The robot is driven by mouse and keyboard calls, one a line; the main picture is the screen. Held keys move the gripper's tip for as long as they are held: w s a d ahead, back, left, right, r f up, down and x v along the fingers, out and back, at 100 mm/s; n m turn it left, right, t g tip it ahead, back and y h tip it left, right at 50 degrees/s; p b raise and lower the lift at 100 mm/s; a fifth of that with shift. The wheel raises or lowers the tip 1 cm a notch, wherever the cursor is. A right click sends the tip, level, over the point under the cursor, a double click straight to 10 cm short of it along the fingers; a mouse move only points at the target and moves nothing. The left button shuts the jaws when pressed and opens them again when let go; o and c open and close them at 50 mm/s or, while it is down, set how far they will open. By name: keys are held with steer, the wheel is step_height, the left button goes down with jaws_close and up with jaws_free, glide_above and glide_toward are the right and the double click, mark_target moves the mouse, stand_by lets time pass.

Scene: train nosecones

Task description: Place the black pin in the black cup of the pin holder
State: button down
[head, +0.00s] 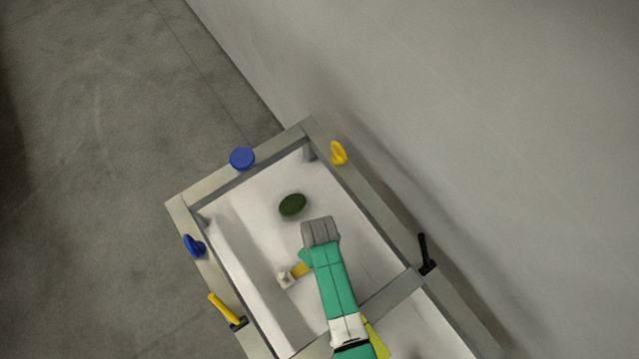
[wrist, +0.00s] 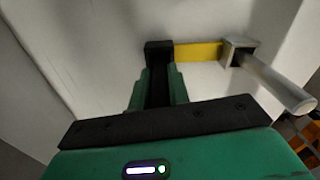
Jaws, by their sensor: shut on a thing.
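My gripper (wrist: 161,82) is shut on a piece with a black block end (wrist: 158,50), seen between its green fingers in the wrist view. From the black end, a flat yellow bar (wrist: 200,52) runs right to a square metal block (wrist: 238,50) with a silver rod (wrist: 278,86). I cannot tell whether this is the black pin. In the head view the yellow bar (head: 301,269) and pale block (head: 285,279) show beside my green arm, which hides most of the gripper (head: 306,257). A separate black upright piece (head: 423,247) stands on the right rail. I cannot make out a black cup.
A grey metal frame (head: 195,235) surrounds a white interior (head: 240,215) holding a dark green oval (head: 292,205). Blue round pieces (head: 242,158) (head: 194,245) and yellow pieces (head: 338,152) (head: 222,307) sit on its rails. A grey wall (head: 480,120) stands at right; open floor (head: 80,130) lies left.

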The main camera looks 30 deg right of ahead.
steer(key=c, duration=1.3)
jaws_free()
steer(key=shift+f, duration=0.1)
step_height(320, 180, up, 12)
steer(key=shift+r+p, duration=0.15)
steer(key=shift+p, duration=0.65)
